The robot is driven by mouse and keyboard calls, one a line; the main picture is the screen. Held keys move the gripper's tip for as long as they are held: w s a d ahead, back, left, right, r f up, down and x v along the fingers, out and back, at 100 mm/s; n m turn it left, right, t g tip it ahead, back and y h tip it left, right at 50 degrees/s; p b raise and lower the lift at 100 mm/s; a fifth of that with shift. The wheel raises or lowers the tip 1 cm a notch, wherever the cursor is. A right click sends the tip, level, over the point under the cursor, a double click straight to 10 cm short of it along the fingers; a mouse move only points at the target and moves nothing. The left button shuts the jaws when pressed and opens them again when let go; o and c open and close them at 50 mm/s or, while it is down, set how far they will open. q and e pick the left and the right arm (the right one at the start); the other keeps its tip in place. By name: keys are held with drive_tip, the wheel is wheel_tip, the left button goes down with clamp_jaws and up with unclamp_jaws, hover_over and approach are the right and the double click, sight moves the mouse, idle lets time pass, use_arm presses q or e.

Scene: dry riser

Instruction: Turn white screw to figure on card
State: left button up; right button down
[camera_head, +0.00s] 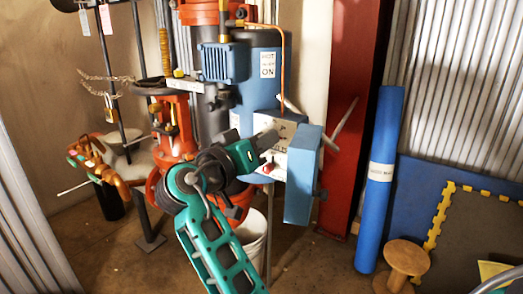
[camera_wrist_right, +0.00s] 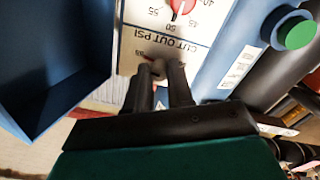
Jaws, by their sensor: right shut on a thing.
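The white panel (camera_head: 283,133) of the blue switch box faces me. In the right wrist view the panel (camera_wrist_right: 140,43) reads "CUT OUT PSI" and has a red pointer (camera_wrist_right: 182,7) on a scale with figures such as 55 and 45. My right gripper (camera_head: 266,141) is at the panel. In the right wrist view its fingers (camera_wrist_right: 160,74) are close together on a small thing at the panel, below the lettering. The fingers mostly hide it, so I cannot make out the white screw or its setting. I cannot tell which card carries the figure. My left gripper is not in view.
The box's blue cover (camera_head: 303,180) stands open right of the panel, close to the gripper; it also shows in the right wrist view (camera_wrist_right: 60,60). A blue motor (camera_head: 226,62) is above. Hanging tags (camera_head: 106,19) are at upper left. A blue roll (camera_head: 380,190) stands right.

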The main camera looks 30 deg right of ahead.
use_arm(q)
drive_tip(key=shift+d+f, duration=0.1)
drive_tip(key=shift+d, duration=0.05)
use_arm(e)
drive_tip(key=shift+f, duration=0.1)
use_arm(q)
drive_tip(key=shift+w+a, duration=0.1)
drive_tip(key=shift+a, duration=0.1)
use_arm(e)
drive_tip(key=c, duration=1)
unclamp_jaws()
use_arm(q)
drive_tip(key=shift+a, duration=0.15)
